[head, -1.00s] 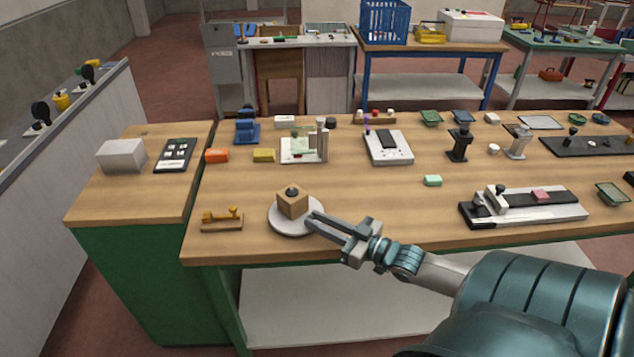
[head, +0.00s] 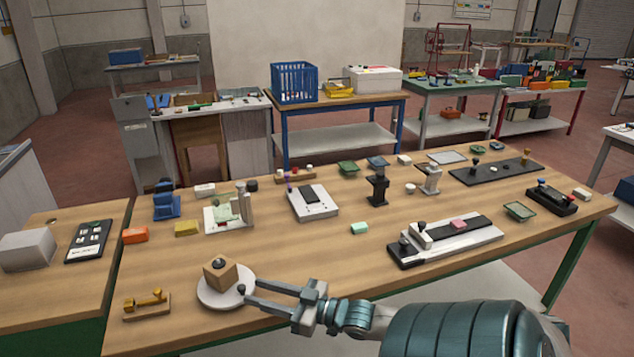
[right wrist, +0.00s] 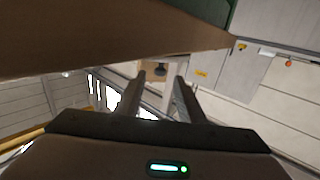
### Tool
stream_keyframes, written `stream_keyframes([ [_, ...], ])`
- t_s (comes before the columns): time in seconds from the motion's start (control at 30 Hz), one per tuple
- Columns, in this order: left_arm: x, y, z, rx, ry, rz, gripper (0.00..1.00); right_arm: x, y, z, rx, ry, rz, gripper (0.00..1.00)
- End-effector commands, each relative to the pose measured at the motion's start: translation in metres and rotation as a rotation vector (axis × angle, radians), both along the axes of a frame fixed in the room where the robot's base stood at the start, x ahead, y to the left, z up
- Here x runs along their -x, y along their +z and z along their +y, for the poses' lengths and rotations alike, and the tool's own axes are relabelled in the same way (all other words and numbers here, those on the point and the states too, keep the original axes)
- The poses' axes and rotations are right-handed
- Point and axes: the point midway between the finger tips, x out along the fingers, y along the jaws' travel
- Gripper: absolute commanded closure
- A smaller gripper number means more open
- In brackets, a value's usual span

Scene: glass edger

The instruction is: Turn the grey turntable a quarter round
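The turntable is a pale grey round disc (head: 212,298) near the table's front edge, left of my right arm in the head view. A wooden block (head: 221,274) with a dark knob on top stands on it. A small black peg (head: 241,289) shows at the disc's right side. My right gripper (head: 252,292) is open, its two fingers spread and their tips close to the peg and the disc's right rim. I cannot tell whether they touch. In the right wrist view the fingers (right wrist: 158,92) are apart with nothing held between them. My left gripper is out of view.
A wooden piece with yellow parts (head: 147,304) lies left of the turntable. A black-and-white slide fixture (head: 447,240) stands to the right. The wooden tabletop (head: 290,255) is clear behind the turntable.

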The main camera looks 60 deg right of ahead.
Motion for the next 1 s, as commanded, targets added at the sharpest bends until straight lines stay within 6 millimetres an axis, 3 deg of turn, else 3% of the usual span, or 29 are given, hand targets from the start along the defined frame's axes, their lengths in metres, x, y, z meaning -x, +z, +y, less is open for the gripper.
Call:
stream_keyframes([
  [1.0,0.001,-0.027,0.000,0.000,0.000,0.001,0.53,0.128,-0.002,-0.032,0.000,-0.002,0.002,0.65],
])
